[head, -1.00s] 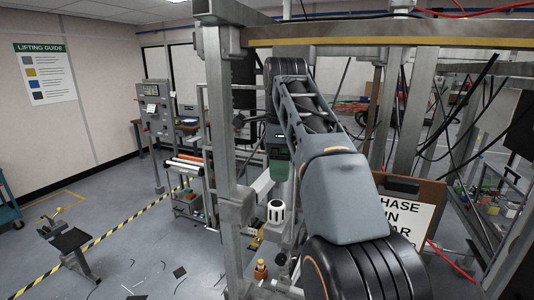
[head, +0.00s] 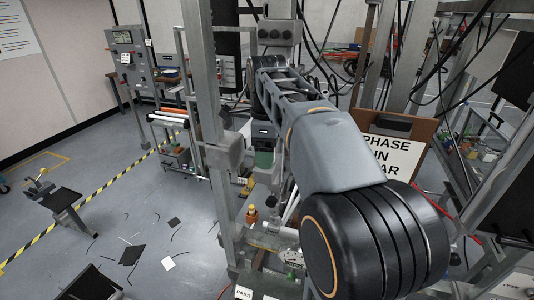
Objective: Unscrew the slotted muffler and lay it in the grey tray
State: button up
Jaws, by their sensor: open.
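My arm reaches away from the camera, and its far end, a dark wrist with a small label and a green part below it, stands just right of a metal upright. My gripper's fingers cannot be made out. I cannot pick out the slotted muffler for certain. A small pale part with dark marks (head: 292,257) sits low in the frame beside my arm, but it is too small to identify. I cannot identify the grey tray either; my arm hides much of the middle.
A steel upright (head: 205,90) stands left of my wrist. An orange-capped bottle (head: 251,213) is below it. A sign on a brown board (head: 392,158) and a metal rack (head: 480,150) are at right. Dark scraps (head: 131,254) lie on the floor at left, which is otherwise mostly open.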

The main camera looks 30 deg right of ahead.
jog(key=shift+f, duration=0.4)
jog(key=shift+c, duration=0.3)
